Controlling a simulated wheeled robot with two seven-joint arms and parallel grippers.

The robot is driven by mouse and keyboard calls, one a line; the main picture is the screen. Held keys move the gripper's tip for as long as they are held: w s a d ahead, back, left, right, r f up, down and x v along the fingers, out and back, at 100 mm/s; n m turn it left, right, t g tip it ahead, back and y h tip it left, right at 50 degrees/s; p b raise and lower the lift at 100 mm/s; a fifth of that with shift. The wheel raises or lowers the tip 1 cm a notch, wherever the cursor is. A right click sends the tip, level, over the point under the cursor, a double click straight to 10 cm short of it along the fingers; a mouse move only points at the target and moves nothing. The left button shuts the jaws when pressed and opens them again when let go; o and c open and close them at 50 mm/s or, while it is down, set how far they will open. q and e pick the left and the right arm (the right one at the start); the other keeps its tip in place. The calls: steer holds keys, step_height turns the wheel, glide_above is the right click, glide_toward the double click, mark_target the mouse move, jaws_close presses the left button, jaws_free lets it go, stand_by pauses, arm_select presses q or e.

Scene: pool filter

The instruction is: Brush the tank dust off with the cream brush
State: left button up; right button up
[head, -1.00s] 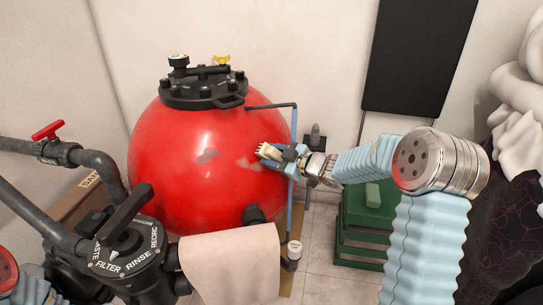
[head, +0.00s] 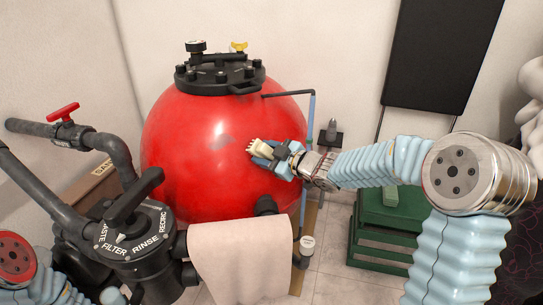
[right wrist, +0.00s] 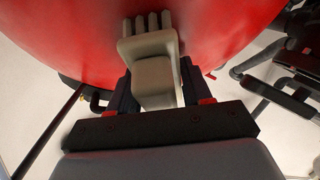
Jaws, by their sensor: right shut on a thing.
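The red tank (head: 205,180) fills the middle of the head view, with a dull greyish dust patch (head: 222,128) on its front. My right gripper (head: 273,155) is shut on the cream brush (head: 257,147) at the tank's right side. In the right wrist view the brush (right wrist: 152,82) sits between the dark fingers, its bristle end (right wrist: 148,25) pointing at the red surface. The bristles are at or very close to the tank; I cannot tell if they touch. My left gripper is out of view; only part of my left arm shows at bottom left.
A black filter valve (head: 138,235) with grey pipes and a red-handled tap (head: 64,112) stands front left. A beige cloth (head: 243,262) hangs before the tank. A thin pipe (head: 311,120) runs down its right side. A green crate (head: 385,228) stands right.

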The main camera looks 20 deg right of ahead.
steer(key=shift+s+a+f+b, duration=0.15)
steer(key=shift+s+a+b, duration=0.05)
steer(key=shift+a+b, duration=0.4)
steer(key=shift+s+a+b, duration=0.25)
steer(key=shift+a+b, duration=0.4)
steer(key=shift+a, duration=0.2)
steer(key=shift+s+a+r, duration=0.2)
steer(key=shift+a, duration=0.3)
steer(key=shift+r, duration=0.1)
steer(key=shift+s+d+r, duration=0.1)
steer(key=shift+s+r, duration=0.1)
steer(key=shift+s, duration=0.05)
steer(key=s+d+r+p, duration=0.1)
steer(key=s+r+p, duration=0.2)
steer(key=s, duration=0.3)
steer(key=shift+d+r, duration=0.25)
steer(key=shift+d, duration=0.15)
